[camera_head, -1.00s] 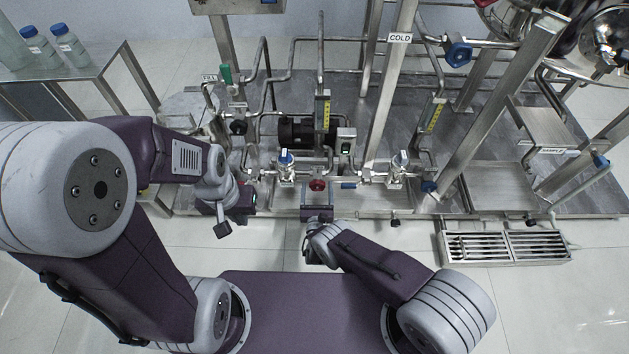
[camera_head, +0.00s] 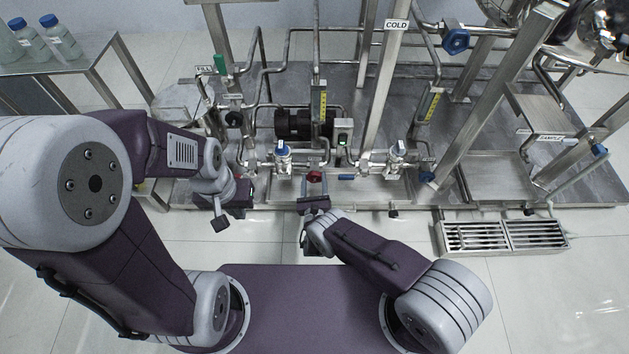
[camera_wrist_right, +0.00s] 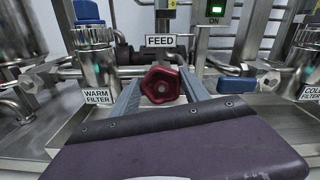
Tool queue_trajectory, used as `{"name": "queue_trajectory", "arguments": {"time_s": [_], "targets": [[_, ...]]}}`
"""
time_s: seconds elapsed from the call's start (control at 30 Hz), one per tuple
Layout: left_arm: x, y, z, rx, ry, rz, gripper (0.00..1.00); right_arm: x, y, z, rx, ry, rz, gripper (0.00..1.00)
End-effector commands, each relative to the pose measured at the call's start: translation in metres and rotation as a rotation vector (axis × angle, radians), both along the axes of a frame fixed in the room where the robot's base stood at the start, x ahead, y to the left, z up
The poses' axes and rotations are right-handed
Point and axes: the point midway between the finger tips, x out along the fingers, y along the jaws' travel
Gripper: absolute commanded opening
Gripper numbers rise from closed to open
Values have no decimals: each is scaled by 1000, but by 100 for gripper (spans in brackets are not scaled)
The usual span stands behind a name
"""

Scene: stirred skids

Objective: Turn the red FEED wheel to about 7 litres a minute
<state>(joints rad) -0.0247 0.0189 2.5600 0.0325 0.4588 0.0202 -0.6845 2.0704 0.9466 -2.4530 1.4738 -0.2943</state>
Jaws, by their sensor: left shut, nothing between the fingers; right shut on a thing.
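The red FEED wheel (camera_wrist_right: 161,86) sits under the FEED label (camera_wrist_right: 160,41) in the right wrist view. It also shows small in the head view (camera_head: 314,177). My right gripper (camera_wrist_right: 160,88) has its two grey fingers on either side of the wheel and is shut on it. In the head view my right gripper (camera_head: 314,186) reaches the wheel from the front. A flow tube with a yellow scale (camera_head: 323,104) stands behind the wheel; its reading is too small to tell. My left gripper (camera_head: 243,190) is shut and empty, left of the wheel at the skid's front edge.
The warm filter (camera_wrist_right: 95,62) stands left of the wheel. A blue handle (camera_wrist_right: 238,85) and the cold filter (camera_wrist_right: 305,60) are to its right. A lit ON box (camera_head: 343,138) is behind. A floor grate (camera_head: 503,237) lies at right.

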Motion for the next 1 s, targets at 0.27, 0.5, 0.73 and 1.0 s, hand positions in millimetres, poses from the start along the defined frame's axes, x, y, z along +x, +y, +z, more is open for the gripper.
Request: {"name": "queue_trajectory", "arguments": {"time_s": [0.27,0.5,0.73,1.0], "targets": [[0,0,-13,0,0,0,0,0,2,-3,-257,-1,0,13],[0,0,-21,0,0,0,0,0,3,-3,-458,-1,1,13],[0,0,-27,0,0,0,0,0,4,-3,-601,-1,1,13],[0,0,-30,0,0,0,0,0,4,-4,-692,-1,2,13]]}}
